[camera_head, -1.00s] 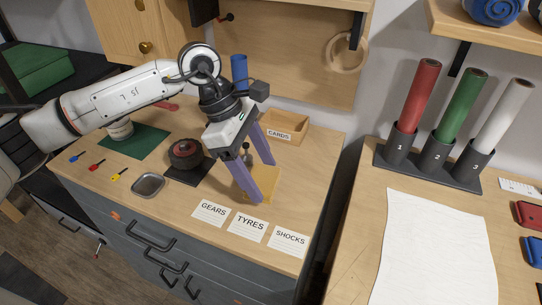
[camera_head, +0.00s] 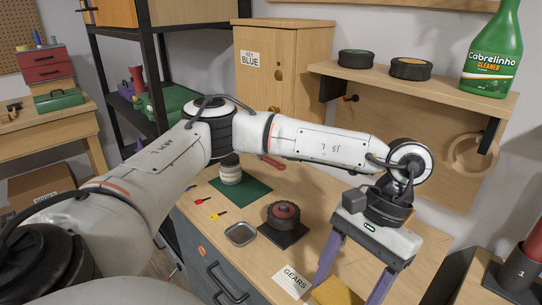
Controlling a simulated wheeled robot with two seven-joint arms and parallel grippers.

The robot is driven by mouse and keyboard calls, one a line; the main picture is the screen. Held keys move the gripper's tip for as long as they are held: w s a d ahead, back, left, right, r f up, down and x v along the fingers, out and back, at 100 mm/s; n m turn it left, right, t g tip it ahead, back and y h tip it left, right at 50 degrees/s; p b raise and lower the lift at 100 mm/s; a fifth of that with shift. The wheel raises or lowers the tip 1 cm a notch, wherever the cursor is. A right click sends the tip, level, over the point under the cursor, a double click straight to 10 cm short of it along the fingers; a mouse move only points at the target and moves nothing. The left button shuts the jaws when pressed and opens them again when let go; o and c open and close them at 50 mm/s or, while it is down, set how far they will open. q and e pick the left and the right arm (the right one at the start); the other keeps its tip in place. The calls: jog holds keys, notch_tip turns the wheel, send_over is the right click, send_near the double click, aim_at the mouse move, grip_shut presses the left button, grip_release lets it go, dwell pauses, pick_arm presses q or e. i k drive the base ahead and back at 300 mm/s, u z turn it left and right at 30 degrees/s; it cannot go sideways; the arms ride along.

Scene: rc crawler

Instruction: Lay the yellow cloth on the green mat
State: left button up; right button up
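The yellow cloth (camera_head: 336,292) lies on the workbench at the bottom edge of the head view, partly cut off. My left gripper (camera_head: 346,292) points down over it, its purple fingers spread apart with the cloth showing between them. I cannot tell whether the fingertips touch the cloth. The green mat (camera_head: 257,189) lies further back and left on the bench. A white jar with a dark lid (camera_head: 230,170) stands on its back part. My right gripper is not in view.
A red-and-black wheel (camera_head: 283,214) on a dark pad and a metal tray (camera_head: 240,234) sit between cloth and mat. Small coloured keys (camera_head: 218,215) lie left of the tray. The GEARS card (camera_head: 291,281) lies beside the cloth. A shelf (camera_head: 415,86) overhangs the back.

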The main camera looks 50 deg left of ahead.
aim_at(248, 191)
jog(key=z, duration=2.05)
jog(key=k, duration=1.45)
jog(key=u, duration=2.35)
jog(key=i, duration=0.5)
jog(key=z, duration=0.05)
